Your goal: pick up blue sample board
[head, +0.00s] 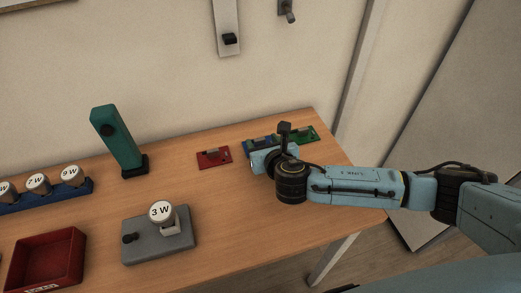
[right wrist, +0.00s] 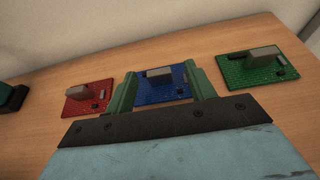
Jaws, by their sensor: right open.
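The blue sample board (right wrist: 160,91) lies flat on the wooden table in the right wrist view, with a grey block standing on it. In the head view only part of the blue board (head: 256,142) shows, behind my right gripper and wrist. My right gripper (right wrist: 157,75) is open, with its two green fingers on either side of the blue board. I cannot tell whether the fingers touch it. In the head view my right gripper's fingers are hidden behind the wrist. My left gripper is in neither view.
A red board (right wrist: 89,97) lies left of the blue one and a green board (right wrist: 257,66) right of it. The wall rises behind.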

